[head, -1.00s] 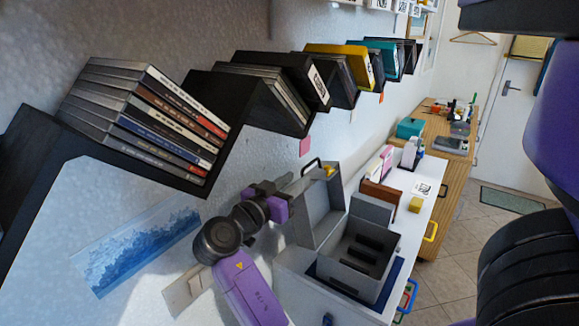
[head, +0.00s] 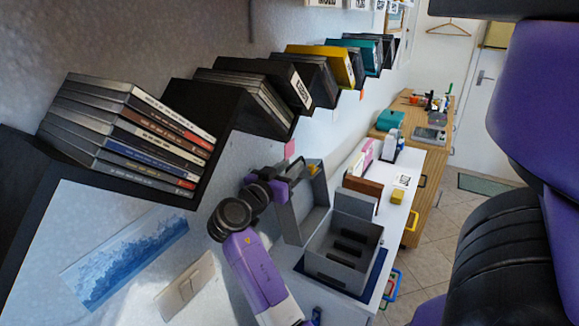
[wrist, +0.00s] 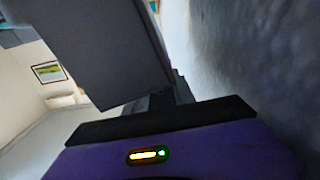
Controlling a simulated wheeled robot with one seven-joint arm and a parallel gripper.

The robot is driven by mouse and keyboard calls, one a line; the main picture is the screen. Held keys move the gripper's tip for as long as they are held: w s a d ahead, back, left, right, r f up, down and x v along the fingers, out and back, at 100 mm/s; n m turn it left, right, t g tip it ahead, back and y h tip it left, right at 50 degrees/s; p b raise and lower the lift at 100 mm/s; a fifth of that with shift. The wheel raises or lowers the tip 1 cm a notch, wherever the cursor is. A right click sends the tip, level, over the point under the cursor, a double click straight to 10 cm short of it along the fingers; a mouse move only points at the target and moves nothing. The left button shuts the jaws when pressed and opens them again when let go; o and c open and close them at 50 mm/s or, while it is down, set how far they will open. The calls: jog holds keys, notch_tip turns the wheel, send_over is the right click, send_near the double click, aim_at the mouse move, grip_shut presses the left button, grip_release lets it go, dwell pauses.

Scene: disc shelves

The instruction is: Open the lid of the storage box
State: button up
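The grey storage box (head: 318,266) stands on the white cabinet top, and its open inside shows dark slots. Its grey lid (head: 308,212) is swung up and stands steeply on the wall side of the box. My gripper (head: 298,177) is at the lid's upper edge, on the wall side. I cannot tell whether it touches the lid, and its fingertips are mostly hidden. In the wrist view a large grey panel, apparently the lid (wrist: 95,50), fills the upper left, close to my dark gripper parts (wrist: 170,97). Whether the fingers are apart is not clear.
A blue mat (head: 378,268) lies under the box. A brown block (head: 364,190) and a yellow cube (head: 397,197) stand farther along the cabinet (head: 419,165). Black wall shelves (head: 225,108) with disc cases (head: 135,130) run above my arm. A wall switch (head: 187,287) is near my arm.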

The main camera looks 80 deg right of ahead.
grip_shut()
dwell(1.4)
